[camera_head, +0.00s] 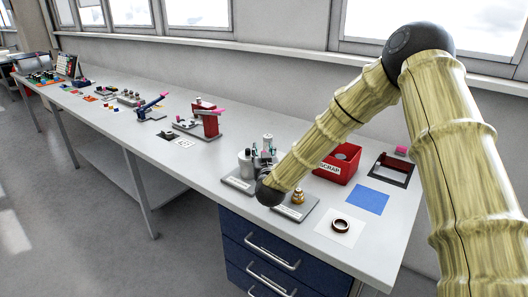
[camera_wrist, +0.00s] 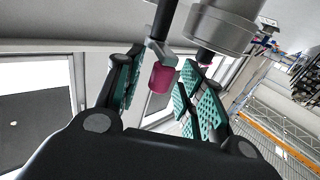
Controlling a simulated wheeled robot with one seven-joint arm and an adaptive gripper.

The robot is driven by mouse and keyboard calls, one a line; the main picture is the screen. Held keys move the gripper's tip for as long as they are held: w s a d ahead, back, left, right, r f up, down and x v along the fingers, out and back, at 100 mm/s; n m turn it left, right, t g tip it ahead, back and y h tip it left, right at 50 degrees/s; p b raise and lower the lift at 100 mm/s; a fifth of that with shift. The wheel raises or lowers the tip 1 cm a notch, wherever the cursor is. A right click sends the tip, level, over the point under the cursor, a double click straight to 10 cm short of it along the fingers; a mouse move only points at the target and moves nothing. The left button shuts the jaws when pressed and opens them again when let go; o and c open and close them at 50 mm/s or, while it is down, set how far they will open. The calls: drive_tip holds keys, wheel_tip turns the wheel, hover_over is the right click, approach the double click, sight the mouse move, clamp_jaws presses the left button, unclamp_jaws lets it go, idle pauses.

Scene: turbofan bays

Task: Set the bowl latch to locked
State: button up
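In the wrist view, a grey lever with a magenta tip (camera_wrist: 161,78) lies between the two teal-padded fingers of my gripper (camera_wrist: 168,66). The fingers are apart, with a gap at the left of the tip; I cannot tell whether the right finger touches it. A grey metal cylinder (camera_wrist: 222,28), perhaps the bowl, is just beyond the right finger. In the head view, my gripper (camera_head: 262,162) is among the silver cylinders (camera_head: 246,163) of a unit on a grey plate (camera_head: 236,184). My arm partly covers this unit, and the latch is not clear there.
A brass fitting (camera_head: 298,196) stands on a plate to the right. A red scrap bin (camera_head: 338,165), a blue mat (camera_head: 368,200), a dark ring (camera_head: 341,226) and a black frame (camera_head: 391,168) are farther right. A red fixture (camera_head: 207,120) stands left on the bench.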

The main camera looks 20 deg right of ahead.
drive_tip(key=shift+s+d+r, duration=0.1)
drive_tip(key=shift+s+r, duration=0.05)
drive_tip(key=shift+r, duration=0.1)
drive_tip(key=shift+c, duration=1.3)
clamp_jaws()
drive_tip(key=shift+d+y, duration=0.1)
drive_tip(key=shift+y, duration=0.2)
drive_tip(key=shift+w+d+n+g+y+b, duration=0.1)
drive_tip(key=shift+d+n+g+y+b, duration=0.8)
drive_tip(key=shift+n+y, duration=1.55)
drive_tip(key=shift+w+d+n+g+y+b, duration=0.1)
drive_tip(key=shift+d+n+g+y, duration=0.35)
drive_tip(key=shift+n+g+y, duration=1.9)
drive_tip(key=shift+w+d+n+g+y+b, duration=0.15)
drive_tip(key=shift+d+n+y+b, duration=0.85)
drive_tip(key=shift+y, duration=2.6)
drive_tip(key=shift+a+n+p, duration=0.3)
drive_tip(key=shift+n+p, duration=0.3)
drive_tip(key=shift+p, duration=0.05)
